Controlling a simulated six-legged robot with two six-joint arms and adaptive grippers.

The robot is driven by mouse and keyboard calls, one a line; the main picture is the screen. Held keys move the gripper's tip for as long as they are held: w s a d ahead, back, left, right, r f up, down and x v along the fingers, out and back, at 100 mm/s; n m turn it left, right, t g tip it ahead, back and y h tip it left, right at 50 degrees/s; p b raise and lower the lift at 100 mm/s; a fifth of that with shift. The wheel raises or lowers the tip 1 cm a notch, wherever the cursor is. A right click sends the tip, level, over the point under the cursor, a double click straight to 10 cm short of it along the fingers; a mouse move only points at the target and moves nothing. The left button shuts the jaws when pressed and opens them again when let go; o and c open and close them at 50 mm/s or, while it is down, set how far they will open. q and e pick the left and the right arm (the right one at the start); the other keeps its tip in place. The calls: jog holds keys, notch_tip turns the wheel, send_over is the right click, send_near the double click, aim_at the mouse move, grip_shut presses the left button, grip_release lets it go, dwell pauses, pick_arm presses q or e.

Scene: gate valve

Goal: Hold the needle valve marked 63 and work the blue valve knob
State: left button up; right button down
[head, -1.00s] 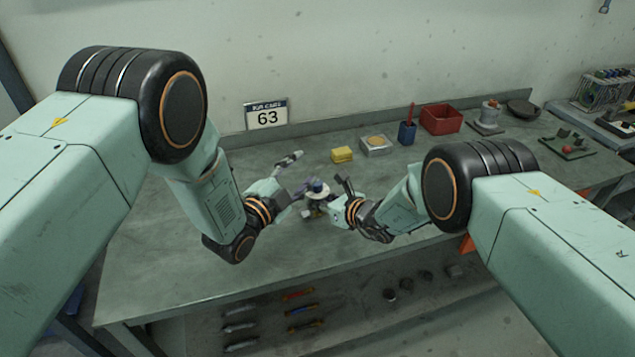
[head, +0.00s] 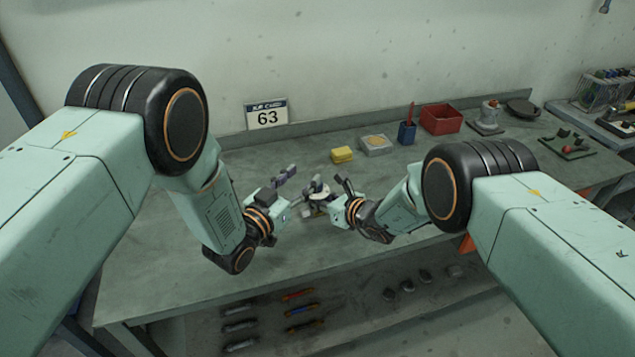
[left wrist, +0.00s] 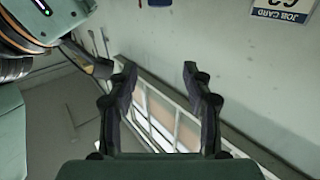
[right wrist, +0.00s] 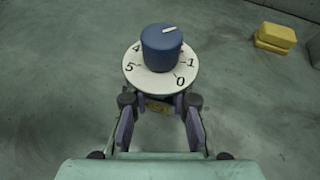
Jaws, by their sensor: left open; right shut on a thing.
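The valve (head: 318,207) stands on the bench between my grippers, small in the head view. In the right wrist view its blue knob (right wrist: 161,46) has a white pointer mark and sits above a round white dial (right wrist: 135,75) with numbers; 0, 1, 4 and 5 show. My right gripper (right wrist: 160,103) is shut on the valve body just below the dial; a little brass-coloured metal shows between the fingers. My left gripper (head: 288,178) is open and empty, left of the valve and apart from it. In the left wrist view its fingers (left wrist: 160,78) are spread, with the knob out of view.
A job card reading 63 (head: 266,115) hangs on the wall. Behind the valve are a yellow block (head: 342,155), a grey box (head: 376,145), a blue cup (head: 407,132) and a red bin (head: 441,119). The bench left of my left gripper is clear.

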aim_at(313, 196)
pick_arm(q)
jog(key=w+d+f, duration=0.1)
jog(key=f, duration=0.1)
jog(key=w+d+f, duration=0.1)
jog(key=w+f, duration=0.2)
jog(key=f, duration=0.1)
jog(key=shift+w+d+f, duration=0.15)
jog(key=shift+w+d, duration=0.05)
jog(key=shift+d, duration=0.2)
jog(key=shift+x, duration=1.05)
grip_shut()
